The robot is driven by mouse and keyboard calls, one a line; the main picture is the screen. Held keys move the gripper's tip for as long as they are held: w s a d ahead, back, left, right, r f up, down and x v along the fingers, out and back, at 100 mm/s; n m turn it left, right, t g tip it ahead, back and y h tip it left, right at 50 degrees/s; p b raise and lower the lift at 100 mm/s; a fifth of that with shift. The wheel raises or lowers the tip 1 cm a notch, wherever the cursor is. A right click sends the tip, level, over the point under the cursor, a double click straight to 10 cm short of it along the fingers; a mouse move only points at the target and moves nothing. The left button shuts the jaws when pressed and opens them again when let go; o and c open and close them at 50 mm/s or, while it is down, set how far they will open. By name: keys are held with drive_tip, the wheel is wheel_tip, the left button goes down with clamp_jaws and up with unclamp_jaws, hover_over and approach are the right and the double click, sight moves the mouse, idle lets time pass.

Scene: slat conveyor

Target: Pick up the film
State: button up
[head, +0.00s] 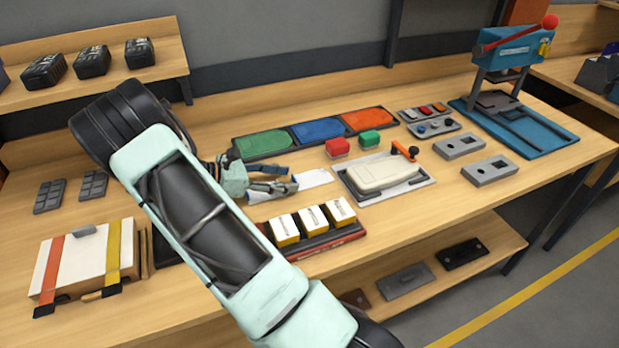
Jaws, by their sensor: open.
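A thin, pale flat sheet (315,178), which looks like the film, lies on the workbench (400,240) near its middle. My gripper (290,179) is just left of the sheet, its fingers pointing right and spread apart. The fingers overlap the sheet's left part in the picture and hide some of it. I cannot tell whether they touch it. Nothing shows between the fingers.
A cream block on a grey plate (385,178) is right of the sheet. A red rack (340,238) of white-and-yellow boxes stands in front. Green, blue and orange trays (318,129) lie behind, with red (337,147) and green blocks (369,138). A blue press (507,52) stands at the far right.

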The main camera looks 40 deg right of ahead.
drive_tip(key=shift+x, duration=0.75)
drive_tip(key=shift+c, duration=0.5)
drive_tip(key=c, duration=0.8)
drive_tip(key=shift+r, duration=0.1)
